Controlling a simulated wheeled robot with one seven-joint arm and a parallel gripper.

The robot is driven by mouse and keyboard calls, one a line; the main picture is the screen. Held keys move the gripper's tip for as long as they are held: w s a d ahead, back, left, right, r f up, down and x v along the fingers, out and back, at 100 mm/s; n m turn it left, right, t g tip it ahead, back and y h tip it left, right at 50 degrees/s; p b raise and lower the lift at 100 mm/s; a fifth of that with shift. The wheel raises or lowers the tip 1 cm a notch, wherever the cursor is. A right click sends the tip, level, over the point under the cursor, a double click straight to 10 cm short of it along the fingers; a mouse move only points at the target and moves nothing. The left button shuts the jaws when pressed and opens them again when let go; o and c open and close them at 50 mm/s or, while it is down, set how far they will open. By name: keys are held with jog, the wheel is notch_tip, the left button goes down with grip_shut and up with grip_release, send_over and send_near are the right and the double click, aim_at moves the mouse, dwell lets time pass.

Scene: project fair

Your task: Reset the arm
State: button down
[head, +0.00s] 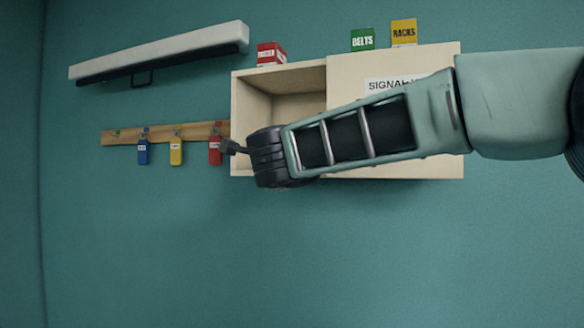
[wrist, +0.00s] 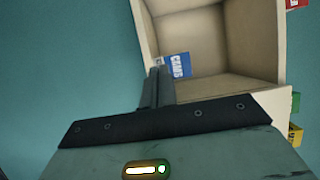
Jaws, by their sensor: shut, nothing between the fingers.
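My gripper (head: 229,147) is at the left end of my arm, in front of the lower left part of the open cabinet. Its narrow fingers are shut with nothing between them; they also show in the wrist view (wrist: 158,76). The pale wooden cabinet (head: 247,74) has an open left compartment and a closed panel (head: 345,68) on the right, with a label partly hidden by my arm. In the wrist view a blue box with white lettering (wrist: 175,66) is in the compartment, just beyond my fingertips. I cannot tell whether they touch it. My arm hides this box in the head view.
A red box (head: 270,54), a green BELTS box (head: 362,39) and a yellow RACKS box (head: 403,32) stand on the cabinet. Left are a wooden rail (head: 118,137) with blue, yellow and red tags and a long white fixture (head: 160,51). The wall below is clear.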

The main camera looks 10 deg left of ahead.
jog(key=s+f+n+g+y+b, duration=0.4)
jog(key=s+f+n, duration=0.45)
jog(key=f, duration=0.45)
jog(key=s+f+n+g+y+b, duration=0.2)
jog(key=s+f+n+g+b, duration=0.2)
jog(key=s+f+n+g, duration=0.65)
jog(key=s+d+f+n+g+h+b, duration=0.1)
jog(key=s+d+f+n+h+b, duration=0.1)
jog(key=s+d+f, duration=0.8)
jog(key=s+d+f+n+g+h+b, duration=0.2)
jog(key=s+d+f+h+b, duration=0.2)
jog(key=s+d+f, duration=0.7)
jog(key=d+f+h, duration=0.2)
jog(key=d+f, duration=0.2)
jog(key=f, duration=0.2)
jog(key=shift+s+d+n+h, duration=0.15)
jog(key=shift+d+n+h, duration=0.15)
jog(key=shift+d+h, duration=0.1)
